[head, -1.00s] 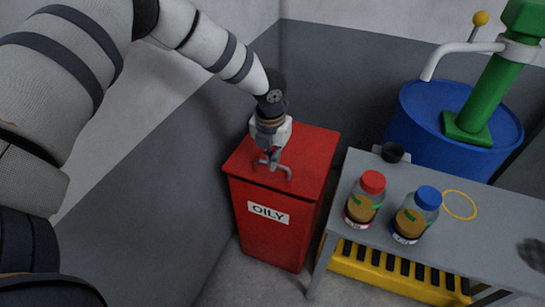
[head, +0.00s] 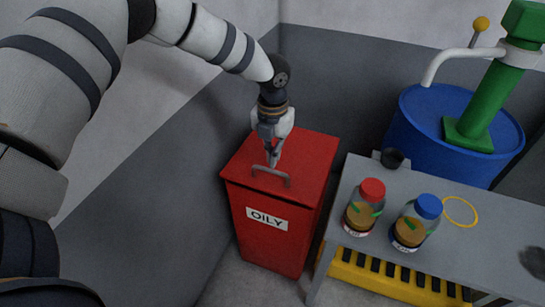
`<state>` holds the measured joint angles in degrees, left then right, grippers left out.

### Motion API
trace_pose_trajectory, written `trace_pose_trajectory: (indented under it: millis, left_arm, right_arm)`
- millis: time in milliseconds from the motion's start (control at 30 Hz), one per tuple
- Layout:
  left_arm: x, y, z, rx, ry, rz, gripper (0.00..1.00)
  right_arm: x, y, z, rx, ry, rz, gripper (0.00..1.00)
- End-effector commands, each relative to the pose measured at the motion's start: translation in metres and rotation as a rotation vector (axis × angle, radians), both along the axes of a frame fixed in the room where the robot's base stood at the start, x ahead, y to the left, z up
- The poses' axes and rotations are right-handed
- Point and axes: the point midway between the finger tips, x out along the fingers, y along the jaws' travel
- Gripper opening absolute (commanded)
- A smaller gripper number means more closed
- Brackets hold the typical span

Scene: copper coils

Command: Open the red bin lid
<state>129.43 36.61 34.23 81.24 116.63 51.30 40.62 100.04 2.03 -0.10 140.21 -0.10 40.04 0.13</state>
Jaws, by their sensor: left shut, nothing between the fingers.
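The red bin (head: 270,240) stands on the floor against the grey wall, with an "OILY" label on its front. Its red lid (head: 311,160) lies flat and closed on top. A grey bar handle (head: 272,174) sits near the lid's front edge. My left gripper (head: 273,163) comes down from above, over the lid just behind the handle. Its fingers are together with nothing between them. I cannot tell whether the fingertips touch the handle or the lid. My right gripper is not in view.
A grey table (head: 460,245) stands close to the bin's right, holding a red-capped jar (head: 364,208), a blue-capped jar (head: 416,222) and a small black cup (head: 392,158). A blue drum (head: 420,115) with a green pump (head: 488,95) stands behind it. A yellow slatted platform (head: 385,277) is below the table.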

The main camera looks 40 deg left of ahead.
Motion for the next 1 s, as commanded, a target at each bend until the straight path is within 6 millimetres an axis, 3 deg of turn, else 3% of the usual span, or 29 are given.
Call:
trace_pose_trajectory:
  millis: [200, 1000]
  left_arm:
    - [0.0005, 0.0003, 0.0092, -0.007, 0.032, 0.000, 0.00]
    - [0.0003, 0.0002, 0.0092, -0.008, 0.033, 0.000, 0.00]
  right_arm:
    - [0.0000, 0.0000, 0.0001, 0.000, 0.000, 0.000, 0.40]
    - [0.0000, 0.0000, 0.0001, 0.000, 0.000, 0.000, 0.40]
